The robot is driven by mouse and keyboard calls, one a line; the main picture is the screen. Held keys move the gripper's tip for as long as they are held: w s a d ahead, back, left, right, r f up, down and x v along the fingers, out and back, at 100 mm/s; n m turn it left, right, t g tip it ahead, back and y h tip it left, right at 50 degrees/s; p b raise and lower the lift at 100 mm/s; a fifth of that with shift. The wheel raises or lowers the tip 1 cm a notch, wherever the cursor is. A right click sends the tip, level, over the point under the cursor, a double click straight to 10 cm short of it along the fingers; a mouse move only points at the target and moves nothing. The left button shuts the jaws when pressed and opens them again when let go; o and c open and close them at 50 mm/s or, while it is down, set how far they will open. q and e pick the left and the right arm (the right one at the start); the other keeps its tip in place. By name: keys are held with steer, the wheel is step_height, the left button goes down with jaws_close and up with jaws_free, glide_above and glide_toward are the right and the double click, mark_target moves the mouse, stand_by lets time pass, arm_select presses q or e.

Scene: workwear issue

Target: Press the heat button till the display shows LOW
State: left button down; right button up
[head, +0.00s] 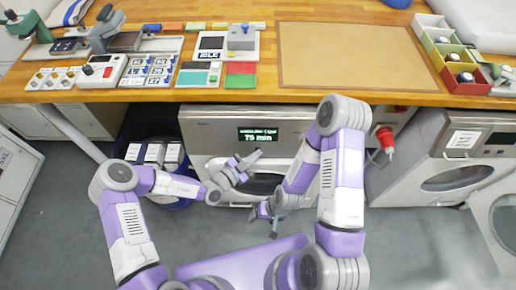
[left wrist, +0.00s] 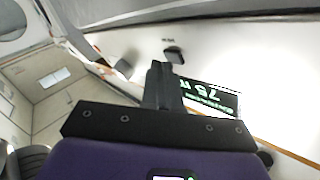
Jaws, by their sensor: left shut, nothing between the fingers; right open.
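The machine under the bench has a dark display (head: 258,135) with green text reading "75 min" and a smaller line above it that I cannot read for sure. In the left wrist view the display (left wrist: 210,98) appears upside down. A dark button (left wrist: 174,55) sits on the pale panel, with a tiny unreadable label; I cannot tell if it is the heat button. My left gripper (head: 258,154) is shut and empty in front of the panel; its fingertips (left wrist: 160,66) appear close to that button, contact unclear. My right gripper (head: 268,215) is open, lower down.
Another dark control (left wrist: 125,68) shows on the panel in the left wrist view. The wooden bench (head: 265,92) above holds devices and a brown mat (head: 355,55). A blue bin (head: 180,200) stands left of the machine, a red plug (head: 385,138) right.

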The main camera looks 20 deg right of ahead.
arm_select(q)
steer(key=shift+s+a+r+p, duration=0.15)
steer(key=shift+s+p, duration=0.15)
steer(key=shift+s, duration=0.15)
steer(key=shift+s+a+r+p, duration=0.2)
steer(key=shift+s+r+p, duration=0.05)
steer(key=shift+s+p, duration=0.5)
steer(key=shift+s+a+r+p, duration=0.25)
steer(key=shift+s+p, duration=0.35)
steer(key=shift+s, duration=0.2)
steer(key=shift+s+a+r+p, duration=0.2)
steer(key=shift+s+r+p, duration=0.05)
steer(key=shift+s+p, duration=0.5)
